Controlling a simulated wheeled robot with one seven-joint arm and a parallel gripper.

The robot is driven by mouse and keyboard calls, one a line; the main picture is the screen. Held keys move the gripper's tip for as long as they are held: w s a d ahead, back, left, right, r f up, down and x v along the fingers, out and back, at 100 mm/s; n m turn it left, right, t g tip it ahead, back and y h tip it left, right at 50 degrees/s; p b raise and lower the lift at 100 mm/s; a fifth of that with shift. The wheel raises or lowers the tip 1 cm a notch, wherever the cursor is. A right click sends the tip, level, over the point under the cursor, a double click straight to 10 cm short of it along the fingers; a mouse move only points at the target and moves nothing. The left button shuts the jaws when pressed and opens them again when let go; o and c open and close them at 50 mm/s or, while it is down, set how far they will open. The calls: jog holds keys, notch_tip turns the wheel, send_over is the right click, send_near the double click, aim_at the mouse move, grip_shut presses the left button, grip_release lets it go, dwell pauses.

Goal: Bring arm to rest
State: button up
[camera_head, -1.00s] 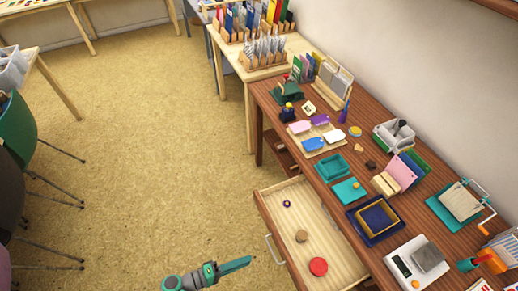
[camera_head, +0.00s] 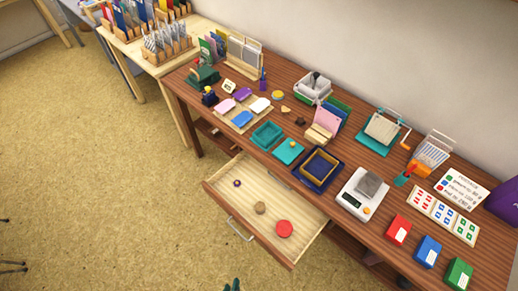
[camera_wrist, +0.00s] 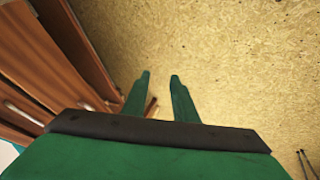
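My gripper (camera_wrist: 159,95) shows in the wrist view as two green fingers with a clear gap between them and nothing held. It points down over the tan carpet, beside brown wooden furniture. In the head view only a small green tip of my arm (camera_head: 232,285) shows at the bottom edge, in front of the open drawer and apart from it.
The open drawer (camera_head: 262,222) juts out from the wooden desk (camera_head: 345,210) and holds a red round item (camera_head: 284,228), a brown one (camera_head: 260,207) and a small purple one (camera_head: 237,183). Stamps, pads and a scale (camera_head: 360,197) crowd the desktop. The carpet (camera_head: 100,200) at left is clear.

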jog(key=d+r+m+t, duration=0.2)
jog(key=d+r+t, duration=0.1)
jog(key=r, duration=0.8)
jog(key=d+r+m+t, duration=0.2)
jog(key=d+r, duration=0.2)
jog(key=r, duration=0.7)
jog(key=d+r+m+t, duration=0.3)
jog(key=r, duration=0.7)
jog(key=shift+d+r+t, duration=0.15)
jog(key=shift+r+t, duration=0.15)
jog(key=shift+r, duration=0.1)
